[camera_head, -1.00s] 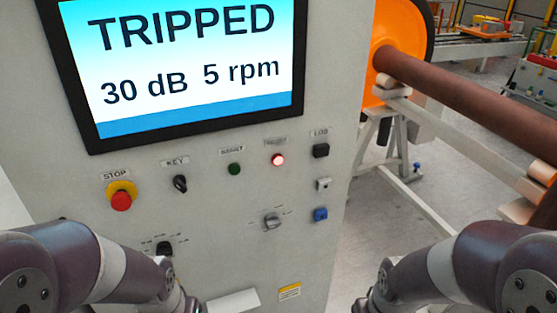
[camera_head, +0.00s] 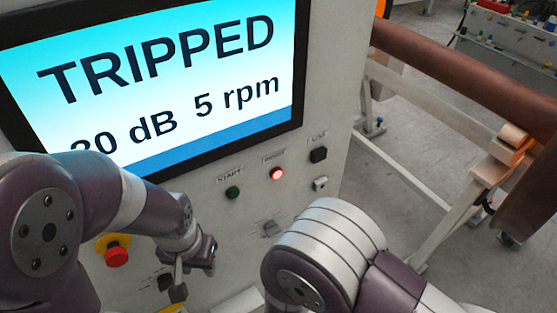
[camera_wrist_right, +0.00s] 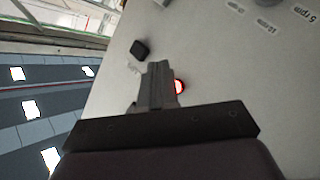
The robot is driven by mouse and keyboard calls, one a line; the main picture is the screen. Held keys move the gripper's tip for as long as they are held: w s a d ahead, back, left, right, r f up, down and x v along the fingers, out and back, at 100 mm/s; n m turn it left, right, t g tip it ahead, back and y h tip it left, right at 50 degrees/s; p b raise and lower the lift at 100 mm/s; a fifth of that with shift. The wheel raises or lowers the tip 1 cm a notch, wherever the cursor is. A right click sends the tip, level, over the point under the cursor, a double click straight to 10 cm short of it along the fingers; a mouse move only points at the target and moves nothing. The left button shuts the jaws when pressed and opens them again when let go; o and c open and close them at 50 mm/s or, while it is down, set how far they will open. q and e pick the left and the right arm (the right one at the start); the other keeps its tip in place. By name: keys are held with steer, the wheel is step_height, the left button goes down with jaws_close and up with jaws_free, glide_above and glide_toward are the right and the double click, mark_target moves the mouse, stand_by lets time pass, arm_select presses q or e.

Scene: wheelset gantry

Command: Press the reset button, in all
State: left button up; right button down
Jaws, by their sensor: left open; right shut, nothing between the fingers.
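The button panel is a light grey cabinet front (camera_head: 333,150). A red-lit button (camera_head: 277,174) sits on it, under a label too blurred to read surely, perhaps RESET. In the right wrist view the lit button (camera_wrist_right: 179,86) shows just right of my right gripper's fingers (camera_wrist_right: 157,70), partly behind them. The fingers are shut and empty; I cannot tell whether they touch the panel. A green button (camera_head: 233,192), labelled START, is left of the lit one. My left gripper (camera_head: 197,262) is open and empty in front of the lower panel. My right gripper is hidden in the head view.
The screen (camera_head: 160,75) reads TRIPPED. A red stop button (camera_head: 116,256) on yellow is at lower left. A black square button (camera_head: 318,154) is right of the lit one, with a rotary switch (camera_head: 270,229) below. A brown shaft (camera_head: 460,80) on a stand is at right.

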step_height(320, 180, up, 3)
steer(key=d+t+h, duration=0.1)
steer(key=d+t, duration=0.1)
steer(key=b, duration=0.2)
glide_toward(287, 166)
steer(key=shift+w+d, duration=0.75)
steer(key=shift+d, duration=0.4)
arm_select(q)
steer(key=shift+s+d+f, duration=0.25)
steer(key=shift+s+f, duration=0.05)
steer(key=shift+f, duration=0.4)
arm_select(e)
steer(key=shift+w+a+r+n, duration=0.15)
steer(key=shift+w+a+n, duration=0.15)
steer(key=shift+w+a, duration=0.25)
steer(key=shift+w, duration=0.15)
steer(key=shift+w+a, duration=0.15)
steer(key=shift+w, duration=0.1)
steer(key=shift+w+a, duration=0.2)
steer(key=shift+w, duration=0.1)
stand_by(0.7)
arm_select(q)
steer(key=shift+r+p, duration=0.1)
steer(key=shift+p, duration=0.2)
steer(key=shift+r, duration=0.25)
arm_select(e)
steer(key=shift+s+d, duration=0.45)
steer(key=shift+s, duration=0.2)
